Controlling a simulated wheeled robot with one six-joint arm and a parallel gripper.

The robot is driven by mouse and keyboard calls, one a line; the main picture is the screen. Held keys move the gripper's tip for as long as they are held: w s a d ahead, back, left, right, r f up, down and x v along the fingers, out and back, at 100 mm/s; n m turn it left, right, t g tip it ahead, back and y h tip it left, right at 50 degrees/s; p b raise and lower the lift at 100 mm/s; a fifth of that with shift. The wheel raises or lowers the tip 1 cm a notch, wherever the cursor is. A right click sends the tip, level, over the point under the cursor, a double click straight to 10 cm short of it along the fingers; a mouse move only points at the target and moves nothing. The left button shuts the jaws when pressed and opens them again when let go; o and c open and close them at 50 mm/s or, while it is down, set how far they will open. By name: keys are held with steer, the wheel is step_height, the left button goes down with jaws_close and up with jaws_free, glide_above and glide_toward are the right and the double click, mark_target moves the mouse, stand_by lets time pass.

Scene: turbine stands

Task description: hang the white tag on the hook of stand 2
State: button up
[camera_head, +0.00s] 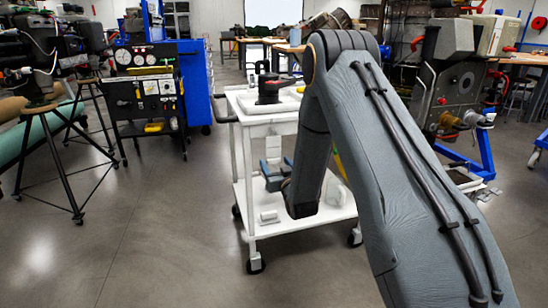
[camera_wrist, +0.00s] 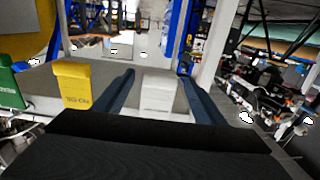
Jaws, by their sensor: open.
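The white tag (camera_wrist: 157,93) stands upright in the wrist view, in a row with a yellow tag (camera_wrist: 73,85) and a green tag (camera_wrist: 9,88). My gripper (camera_wrist: 158,85) is open, with one dark finger on each side of the white tag. I cannot tell whether either finger touches it. In the head view my gripper (camera_head: 275,178) is low over the white cart, partly hidden by my arm. I cannot pick out stand 2 or its hook for certain in either view.
The white cart (camera_head: 250,186) has an upper tray holding a dark device (camera_head: 268,88) and a lower shelf with small white blocks. Machines on stands are at left and right. A gauge panel (camera_head: 145,90) stands behind left. The floor at front left is clear.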

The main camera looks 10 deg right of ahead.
steer(key=shift+w, duration=0.55)
stand_by(0.5)
steer(key=c, duration=1.6)
